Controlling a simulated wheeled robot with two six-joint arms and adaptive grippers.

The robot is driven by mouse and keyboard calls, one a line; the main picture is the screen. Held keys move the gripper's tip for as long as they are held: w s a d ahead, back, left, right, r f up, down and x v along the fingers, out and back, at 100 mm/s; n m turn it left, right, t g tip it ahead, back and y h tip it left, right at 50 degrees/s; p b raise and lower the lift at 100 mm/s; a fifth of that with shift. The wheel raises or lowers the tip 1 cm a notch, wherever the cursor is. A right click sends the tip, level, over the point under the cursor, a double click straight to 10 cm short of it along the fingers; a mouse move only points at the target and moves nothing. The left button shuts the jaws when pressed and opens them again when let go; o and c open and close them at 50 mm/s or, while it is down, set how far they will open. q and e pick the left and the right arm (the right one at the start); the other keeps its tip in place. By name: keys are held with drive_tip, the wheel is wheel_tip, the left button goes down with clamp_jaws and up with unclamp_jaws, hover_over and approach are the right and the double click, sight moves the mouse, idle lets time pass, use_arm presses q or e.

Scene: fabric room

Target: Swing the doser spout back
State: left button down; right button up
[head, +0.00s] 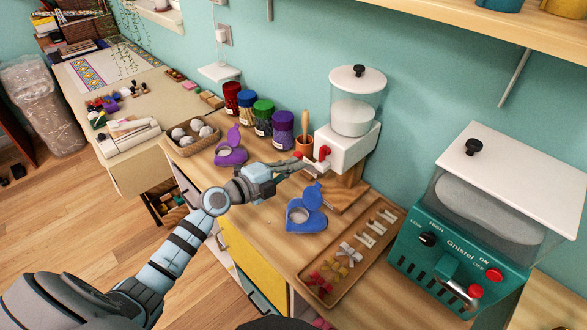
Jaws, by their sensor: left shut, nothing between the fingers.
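The doser (347,148) stands on the wooden counter against the teal wall. It has a white body, a clear hopper with a black-knobbed white lid, and a wooden stand. A small red piece (324,152) shows at its front left, where the spout is; the spout itself is mostly hidden behind my fingers. My left gripper (312,164) reaches in from the left, its shut fingertips right at the doser's front, by the red piece. I cannot tell whether they touch. My right gripper is not in view.
A blue open-lidded press (306,221) sits below the gripper, a purple one (231,155) to the left. Several lidded jars (264,124) and a wooden-handled pot (305,146) stand behind. A wooden tray (318,258) of small parts and a teal Gnistel machine (440,262) are at right.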

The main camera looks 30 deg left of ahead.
use_arm(q)
drive_tip(key=shift+r, duration=0.1)
drive_tip(key=shift+w+a+m+g+h, duration=0.35)
drive_tip(key=shift+w+m+h, duration=0.25)
drive_tip(key=shift+w, duration=0.25)
